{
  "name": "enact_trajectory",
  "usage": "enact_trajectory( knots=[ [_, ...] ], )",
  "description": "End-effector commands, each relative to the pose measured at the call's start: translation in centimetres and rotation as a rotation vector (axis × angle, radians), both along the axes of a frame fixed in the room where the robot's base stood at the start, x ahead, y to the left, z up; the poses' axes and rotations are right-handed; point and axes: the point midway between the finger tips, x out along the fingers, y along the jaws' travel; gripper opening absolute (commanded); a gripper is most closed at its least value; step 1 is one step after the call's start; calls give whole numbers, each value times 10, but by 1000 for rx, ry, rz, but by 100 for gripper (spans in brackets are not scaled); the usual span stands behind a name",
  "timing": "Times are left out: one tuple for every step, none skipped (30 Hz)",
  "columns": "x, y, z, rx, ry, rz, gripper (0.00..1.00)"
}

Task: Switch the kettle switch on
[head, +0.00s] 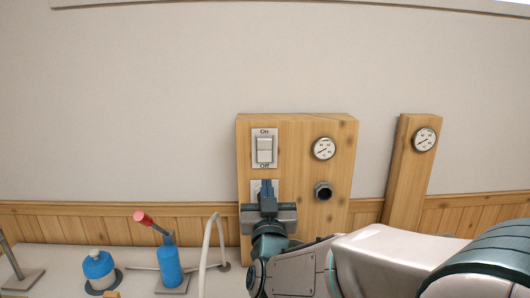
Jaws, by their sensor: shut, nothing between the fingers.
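A wooden panel (291,131) stands against the wall. It bears a white rocker switch (264,149) with "On" above it and "Off" below it. Which way the rocker is tipped is too small to tell. A second pale plate (255,186) sits lower on the panel, mostly hidden behind my gripper. No label shows which of the two is the kettle switch. My gripper (266,187) is shut and empty, fingers pointing up, in front of the lower plate and below the upper switch. Whether it touches the panel cannot be told.
A dial (324,148) and a dark round knob or socket (323,191) are on the panel's right side. A wooden post (408,171) with another dial (425,139) stands right.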

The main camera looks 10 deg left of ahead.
Motion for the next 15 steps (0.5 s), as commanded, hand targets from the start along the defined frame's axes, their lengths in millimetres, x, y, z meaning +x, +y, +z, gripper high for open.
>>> enact_trajectory(
  knots=[
    [2,0,1,0,0,-1,0],
    [4,1,2,0,0,-1,0],
    [8,2,4,0,1,-1,0],
    [12,3,5,0,2,-1,0],
    [16,4,6,0,1,-1,0],
    [22,5,9,0,1,-1,0],
    [28,6,11,-1,2,-2,0],
    [33,8,13,0,1,-2,0],
    [41,10,16,1,1,-3,0],
    [48,11,18,0,2,-2,0],
    [54,13,21,0,1,-2,0],
    [62,15,23,0,1,-1,0],
    [68,17,25,-1,1,-2,0],
    [74,18,27,-1,1,-2,0],
    [81,20,30,0,2,-2,0]
  ],
)
